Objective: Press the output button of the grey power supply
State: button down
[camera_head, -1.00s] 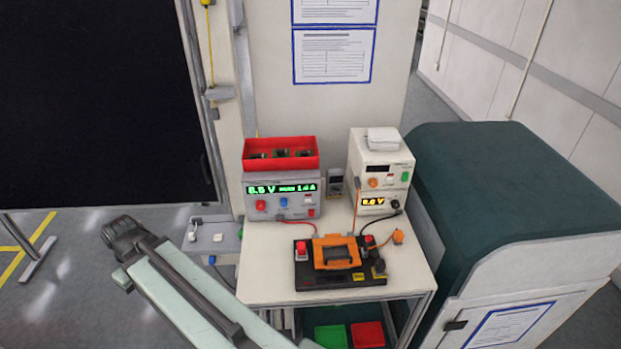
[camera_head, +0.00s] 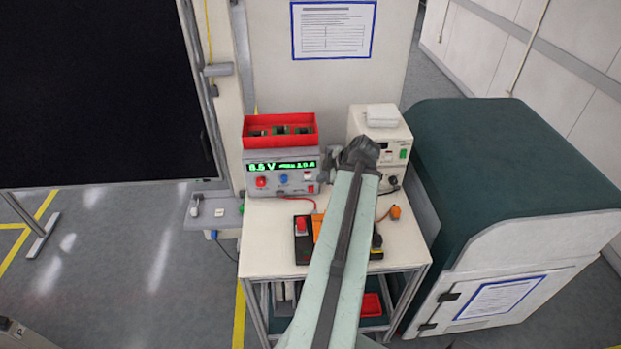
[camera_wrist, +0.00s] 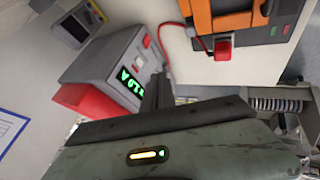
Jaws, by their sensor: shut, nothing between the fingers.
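The grey power supply (camera_head: 249,161), with a lit green display, stands at the back left of the table. Red and blue knobs show on its front. A small whitish button (camera_head: 307,177) sits at the right of its panel, above a red one; I cannot read their labels. My gripper (camera_head: 325,166) is shut and empty, at the right edge of the supply's front. In the wrist view, the dark fingers (camera_wrist: 160,82) point at the panel, beside the supply's green display (camera_wrist: 130,82). I cannot tell whether the tips touch the panel.
A red bin (camera_head: 280,138) with boards sits on the supply. A cream power supply (camera_head: 365,125) stands to the right, partly behind my arm. A black fixture with an orange frame (camera_wrist: 225,18) lies in front. A green-topped cabinet (camera_head: 490,160) stands right of the table.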

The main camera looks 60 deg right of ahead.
aim_at(308, 177)
jog(key=shift+s+d, duration=0.15)
jog(key=shift+s, duration=0.05)
jog(key=w+d+f+b, duration=0.5)
jog(key=w+f+b, duration=0.3)
dwell(0.4)
jog(key=shift+w, duration=0.1)
